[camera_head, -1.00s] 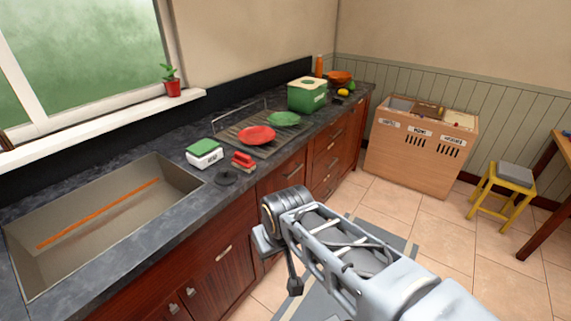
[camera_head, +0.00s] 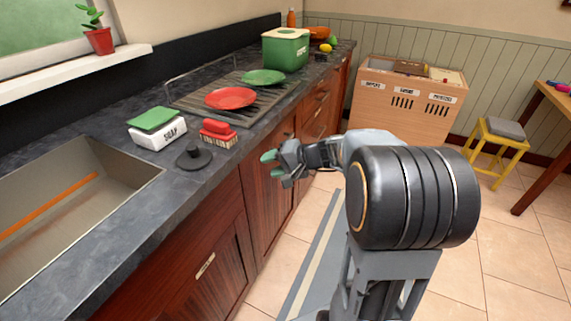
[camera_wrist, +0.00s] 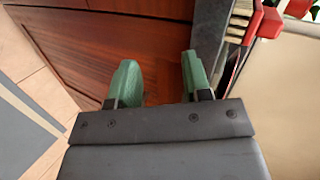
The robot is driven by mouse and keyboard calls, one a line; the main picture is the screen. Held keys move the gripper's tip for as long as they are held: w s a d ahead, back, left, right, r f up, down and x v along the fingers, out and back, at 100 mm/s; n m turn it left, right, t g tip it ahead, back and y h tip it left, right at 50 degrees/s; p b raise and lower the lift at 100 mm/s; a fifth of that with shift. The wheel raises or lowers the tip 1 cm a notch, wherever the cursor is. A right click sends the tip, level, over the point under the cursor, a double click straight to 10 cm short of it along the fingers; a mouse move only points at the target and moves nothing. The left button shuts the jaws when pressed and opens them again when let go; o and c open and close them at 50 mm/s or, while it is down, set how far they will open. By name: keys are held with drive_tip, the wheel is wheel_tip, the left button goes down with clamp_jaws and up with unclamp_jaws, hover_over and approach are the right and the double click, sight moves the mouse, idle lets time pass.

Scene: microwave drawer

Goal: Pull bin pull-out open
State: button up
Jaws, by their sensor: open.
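The dark red wooden cabinet fronts (camera_head: 258,215) run under the counter in the head view and look shut. No label shows which one is the bin pull-out. My gripper (camera_head: 269,165) is in front of the fronts just right of the counter edge, with its green fingers apart and nothing between them. In the wrist view, my gripper (camera_wrist: 160,62) has both green fingers spread over a reddish wooden front (camera_wrist: 95,45). No handle shows between the fingers. A pale bar handle (camera_head: 205,265) is on a nearer front. My arm hides part of the farther fronts.
The dark counter (camera_head: 105,255) holds a soap box (camera_head: 158,128), a red brush (camera_head: 218,133), a black sink plug (camera_head: 194,157) and a dish rack with plates. A labelled wooden cabinet (camera_head: 405,105) and yellow stool (camera_head: 497,150) stand beyond. Tiled floor (camera_head: 490,255) at right is free.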

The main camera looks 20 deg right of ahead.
drive_tip(key=w+d+f+m+t+h+b, duration=0.2)
drive_tip(key=w+d+f+m+t+b, duration=0.25)
drive_tip(key=d, duration=0.35)
drive_tip(key=w+d+f+m+t+h+b, duration=0.1)
drive_tip(key=w+d+f+m+t+b, duration=0.2)
drive_tip(key=w+d+f+t, duration=0.45)
drive_tip(key=w+a+g, duration=0.1)
drive_tip(key=w, duration=0.2)
drive_tip(key=w+a+r+g, duration=0.1)
drive_tip(key=w, duration=0.2)
drive_tip(key=w+a+g, duration=0.1)
drive_tip(key=w, duration=0.3)
drive_tip(key=shift+a+r+n+b, duration=0.1)
drive_tip(key=shift+r+n+b, duration=0.15)
drive_tip(key=shift+r+b, duration=0.15)
drive_tip(key=shift+c, duration=0.2)
clamp_jaws()
